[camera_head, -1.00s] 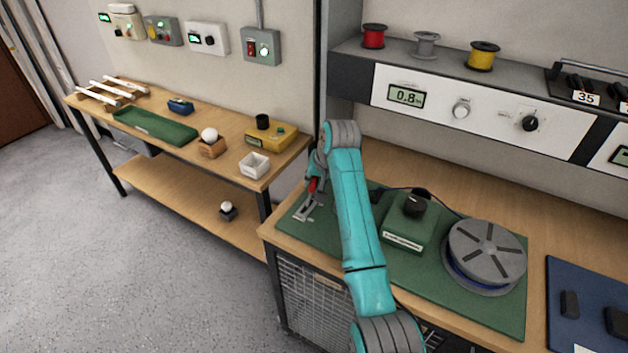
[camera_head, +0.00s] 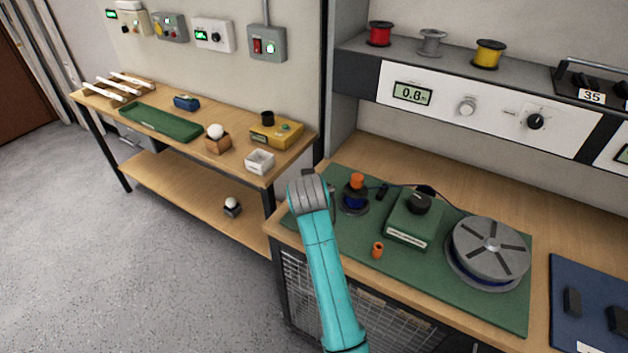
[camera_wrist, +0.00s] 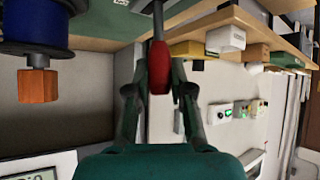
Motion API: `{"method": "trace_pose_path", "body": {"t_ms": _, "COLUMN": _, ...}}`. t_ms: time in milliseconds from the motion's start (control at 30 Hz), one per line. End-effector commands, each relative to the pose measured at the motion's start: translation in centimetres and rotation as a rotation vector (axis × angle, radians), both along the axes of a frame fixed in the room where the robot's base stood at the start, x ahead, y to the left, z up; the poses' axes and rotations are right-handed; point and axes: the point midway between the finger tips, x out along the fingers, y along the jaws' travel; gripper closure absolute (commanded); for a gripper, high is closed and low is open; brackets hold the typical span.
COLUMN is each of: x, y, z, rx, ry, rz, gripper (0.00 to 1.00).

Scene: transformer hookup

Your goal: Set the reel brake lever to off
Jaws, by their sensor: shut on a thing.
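The reel brake lever shows in the wrist view as a grey shaft with a red grip (camera_wrist: 159,68). My gripper (camera_wrist: 158,78) has its two fingers closed around that red grip. In the head view my wrist and forearm cover the lever and the fingers. The lever stands at the left end of the green mat (camera_head: 460,288) on the right-hand bench. The lever's setting cannot be read, since its base and markings are mostly hidden.
An orange-topped blue spool (camera_head: 355,200) stands just right of my wrist. A green box with a black knob (camera_head: 414,218), a small orange piece (camera_head: 377,250) and a large grey reel (camera_head: 488,250) lie further right. A second bench (camera_head: 190,150) is to the left.

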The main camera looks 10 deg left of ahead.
Motion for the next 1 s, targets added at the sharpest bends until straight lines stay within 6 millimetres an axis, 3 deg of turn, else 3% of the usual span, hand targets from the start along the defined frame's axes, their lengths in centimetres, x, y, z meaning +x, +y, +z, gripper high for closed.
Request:
{"method": "trace_pose_path", "body": {"t_ms": 500, "x": -2.6, "y": 0.9, "z": -0.9, "rx": -0.114, "ry": -0.310, "rz": 0.001, "gripper": 1.00}}
{"method": "trace_pose_path", "body": {"t_ms": 1000, "x": -2.9, "y": 1.1, "z": -1.1, "rx": -0.134, "ry": -0.367, "rz": 0.000, "gripper": 1.00}}
